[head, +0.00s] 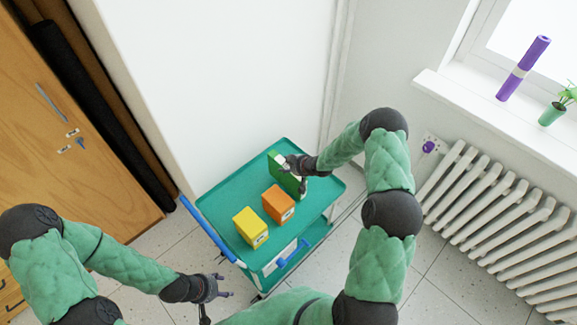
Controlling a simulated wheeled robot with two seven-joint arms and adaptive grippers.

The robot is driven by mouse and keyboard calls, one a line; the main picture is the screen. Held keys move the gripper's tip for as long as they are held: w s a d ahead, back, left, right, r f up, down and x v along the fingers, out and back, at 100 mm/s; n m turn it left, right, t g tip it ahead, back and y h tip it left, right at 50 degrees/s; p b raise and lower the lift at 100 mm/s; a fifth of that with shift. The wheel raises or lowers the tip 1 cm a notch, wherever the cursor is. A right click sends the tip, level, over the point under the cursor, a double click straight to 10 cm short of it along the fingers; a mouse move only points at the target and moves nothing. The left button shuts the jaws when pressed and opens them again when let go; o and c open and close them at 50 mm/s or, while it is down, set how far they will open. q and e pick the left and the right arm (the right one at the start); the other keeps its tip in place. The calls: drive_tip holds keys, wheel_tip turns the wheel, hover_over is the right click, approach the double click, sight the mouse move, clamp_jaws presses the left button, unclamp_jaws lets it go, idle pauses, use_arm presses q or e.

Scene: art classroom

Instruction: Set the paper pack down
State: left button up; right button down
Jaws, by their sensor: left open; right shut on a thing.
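A green pack (278,170), which appears to be the paper pack, is upright at the far side of the teal cart top (222,199). My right gripper (297,174) is shut on its right part and hides some of it. I cannot tell whether the pack's bottom touches the cart top. An orange box (277,204) and a yellow box (250,228) stand on the cart, nearer to me than the green pack. My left gripper (214,297) is open and empty, below the cart's near left corner in the picture.
The cart has a blue handle (207,229) on its left side. A white radiator (500,215) is at the right. Above it, the windowsill (480,105) holds a purple roll (522,68) and a potted plant (553,114). A wooden cabinet (80,190) stands at the left.

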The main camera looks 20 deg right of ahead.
drive_tip(key=shift+w, duration=0.1)
drive_tip(key=c, duration=1)
unclamp_jaws()
drive_tip(key=shift+f, duration=0.15)
drive_tip(key=o, duration=0.5)
drive_tip(key=shift+c, duration=0.2)
